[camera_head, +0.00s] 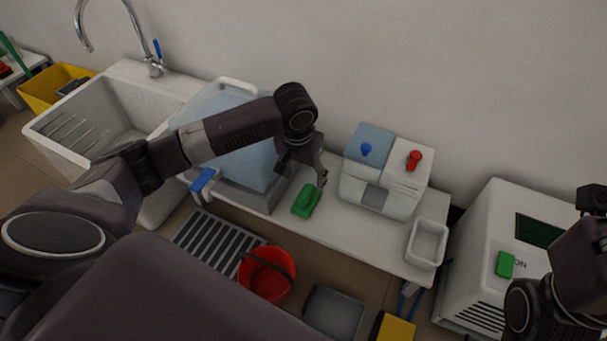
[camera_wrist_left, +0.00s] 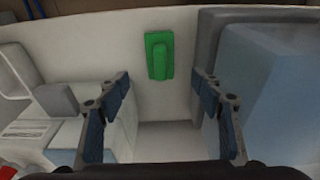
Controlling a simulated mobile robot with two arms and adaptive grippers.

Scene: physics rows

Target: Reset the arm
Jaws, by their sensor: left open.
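My left arm reaches in from the left in the head view, and its gripper (camera_head: 304,170) hangs over the white counter, just above and beside a green block-like object (camera_head: 306,201). In the left wrist view the left gripper (camera_wrist_left: 160,100) has its two fingers wide apart with nothing between them. The green object (camera_wrist_left: 159,55) lies flat on the counter beyond the fingertips, apart from them. My right arm shows at the right edge of the head view; its fingers cannot be made out.
A dispenser (camera_head: 385,172) with blue and red knobs and a small white tray (camera_head: 427,243) stand right. A sink (camera_head: 110,115) is far left. A red bucket (camera_head: 266,273) is on the floor. A white machine (camera_head: 490,240) stands right.

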